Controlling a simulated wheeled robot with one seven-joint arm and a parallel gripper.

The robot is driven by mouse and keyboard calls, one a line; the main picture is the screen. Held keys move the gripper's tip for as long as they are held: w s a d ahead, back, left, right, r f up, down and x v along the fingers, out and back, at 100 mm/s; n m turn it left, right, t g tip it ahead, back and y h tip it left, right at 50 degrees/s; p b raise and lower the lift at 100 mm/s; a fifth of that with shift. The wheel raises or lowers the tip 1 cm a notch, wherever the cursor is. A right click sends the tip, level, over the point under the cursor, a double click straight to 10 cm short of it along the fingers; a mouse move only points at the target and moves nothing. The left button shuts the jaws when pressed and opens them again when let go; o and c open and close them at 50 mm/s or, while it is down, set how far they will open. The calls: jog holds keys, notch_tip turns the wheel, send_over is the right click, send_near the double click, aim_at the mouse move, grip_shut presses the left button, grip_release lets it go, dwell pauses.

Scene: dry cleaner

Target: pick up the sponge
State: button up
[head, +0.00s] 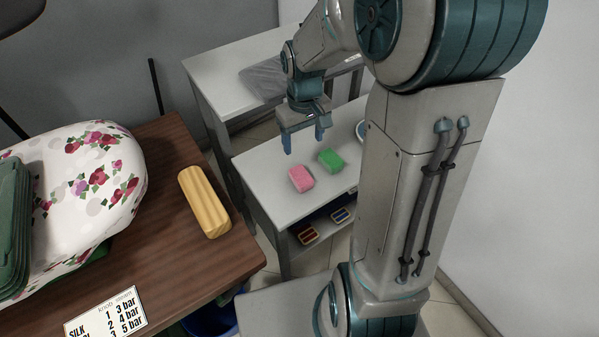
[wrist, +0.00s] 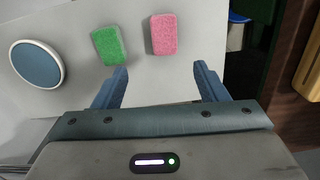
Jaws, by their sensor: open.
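A pink sponge-like block (head: 301,179) and a green sponge-like block (head: 331,160) lie apart on a white table (head: 262,165). The task line does not say which one is meant. My gripper (head: 304,144) is open and empty above the table, just behind the two blocks in the head view. In the wrist view the pink block (wrist: 164,34) lies ahead of the gap between my fingers (wrist: 161,72). The green block (wrist: 109,46) lies ahead of the left finger. Neither block is between the fingers.
A round blue disc with a white rim (wrist: 37,64) lies left of the green block. A lower shelf holds small items (head: 309,235). A brown table (head: 170,250) at left bears a yellow block (head: 204,202) and a floral bundle (head: 95,190). A grey bag (head: 263,78) lies behind.

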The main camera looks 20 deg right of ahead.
send_over(301, 174)
jog(key=f, duration=0.8)
jog(key=shift+w+d+f+b, duration=0.1)
jog(key=shift+w+d+b, duration=0.1)
jog(key=shift+d+b, duration=0.15)
jog(key=shift+s+a+f+b, duration=0.1)
jog(key=shift+a+f, duration=0.05)
jog(key=shift+f, duration=0.75)
jog(key=shift+s+a+f+b, duration=0.1)
jog(key=shift+f, duration=0.85)
jog(key=shift+s+a+f+b, duration=0.1)
jog(key=shift+a+f, duration=0.05)
jog(key=shift+f, duration=0.75)
jog(key=shift+w, duration=0.1)
jog(key=c, duration=1)
